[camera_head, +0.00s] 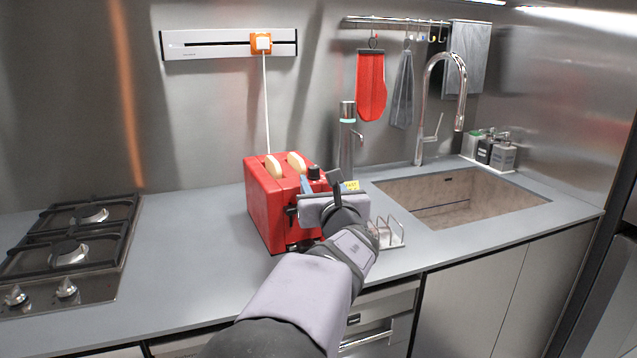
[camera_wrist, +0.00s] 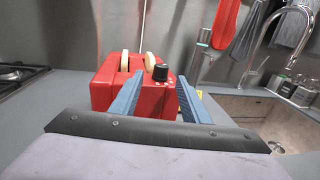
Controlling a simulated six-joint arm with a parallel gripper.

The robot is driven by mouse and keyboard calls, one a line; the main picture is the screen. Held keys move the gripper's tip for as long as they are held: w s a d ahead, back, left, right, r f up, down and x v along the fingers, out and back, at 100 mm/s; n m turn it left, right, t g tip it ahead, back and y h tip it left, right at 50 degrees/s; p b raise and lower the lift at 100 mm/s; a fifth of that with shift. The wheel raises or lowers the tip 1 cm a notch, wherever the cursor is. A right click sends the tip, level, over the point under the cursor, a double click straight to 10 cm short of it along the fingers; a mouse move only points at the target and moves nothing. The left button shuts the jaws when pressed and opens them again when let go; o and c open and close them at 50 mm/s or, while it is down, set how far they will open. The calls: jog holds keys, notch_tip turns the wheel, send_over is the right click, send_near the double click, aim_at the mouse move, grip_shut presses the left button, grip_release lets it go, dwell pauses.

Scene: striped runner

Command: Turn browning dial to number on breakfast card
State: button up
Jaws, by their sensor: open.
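The red toaster (camera_head: 265,212) stands on the grey counter with two bread slices (camera_head: 273,167) showing in its slots. Its black browning dial (camera_wrist: 160,72) stands near the toaster's upper edge, with small white marks beside it too small to read. The dial also shows in the head view (camera_head: 314,172). My gripper (camera_wrist: 161,80) is open, its blue fingers apart on either side of the dial in the wrist view; I cannot tell whether they touch it. A yellow card (camera_head: 352,185) is partly visible behind my gripper, its number unreadable.
A wire rack (camera_head: 391,235) stands right of the toaster, partly behind my arm. A hob (camera_head: 70,250) is at left and a sink (camera_head: 460,198) at right. A cord runs up to an orange plug (camera_head: 260,43). The counter left of the toaster is clear.

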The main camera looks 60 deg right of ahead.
aim_at(317, 172)
jog(key=d+r+p, duration=0.1)
jog(key=p, duration=0.2)
jog(key=shift+s+n+t+y, duration=0.1)
jog(key=shift+n+t+y, duration=0.2)
jog(key=shift+n+t, duration=0.1)
jog(key=n+t+y+p, duration=0.1)
jog(key=p, duration=0.2)
jog(key=s+n+t+y+p, duration=0.1)
jog(key=p, duration=0.2)
jog(key=t+y+p, duration=0.1)
jog(key=p, duration=0.1)
jog(key=shift+s+d+f+n+p, duration=0.2)
jog(key=shift+s+d+n+p, duration=0.05)
jog(key=shift+d+n+p, duration=0.15)
jog(key=shift+w, duration=0.1)
jog(key=shift+p+x, duration=1.35)
jog(key=shift+x, duration=2.25)
jog(key=shift+f, duration=0.15)
